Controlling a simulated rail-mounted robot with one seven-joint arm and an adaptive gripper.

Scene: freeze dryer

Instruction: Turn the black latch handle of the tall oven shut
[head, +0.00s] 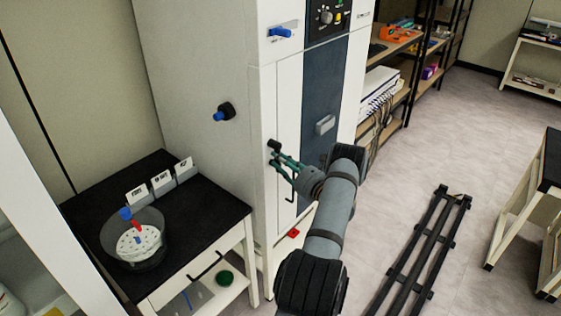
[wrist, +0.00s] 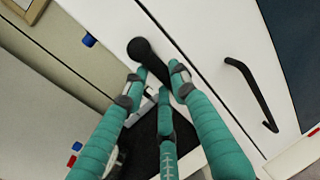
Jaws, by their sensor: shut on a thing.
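The tall oven (head: 196,62) is a white cabinet with a dark blue front panel, left of centre in the head view. Its black latch handle (head: 274,145) is small there, at the front left edge. In the wrist view the latch handle (wrist: 141,50) shows a round hub with a lever slanting down to the right. My gripper (head: 279,157) has teal fingers at the latch. In the wrist view my gripper (wrist: 164,76) is shut on the lever, with fingertips on both sides of it. The fingers hide part of the lever's lower end.
A black bar handle (wrist: 250,94) is on the white door beside the latch. A black-topped table (head: 190,222) with a clear round vessel (head: 112,250) stands left of the oven. A blue-tipped knob (head: 223,112) sticks out of the oven's side. Floor rails (head: 420,255) lie at right.

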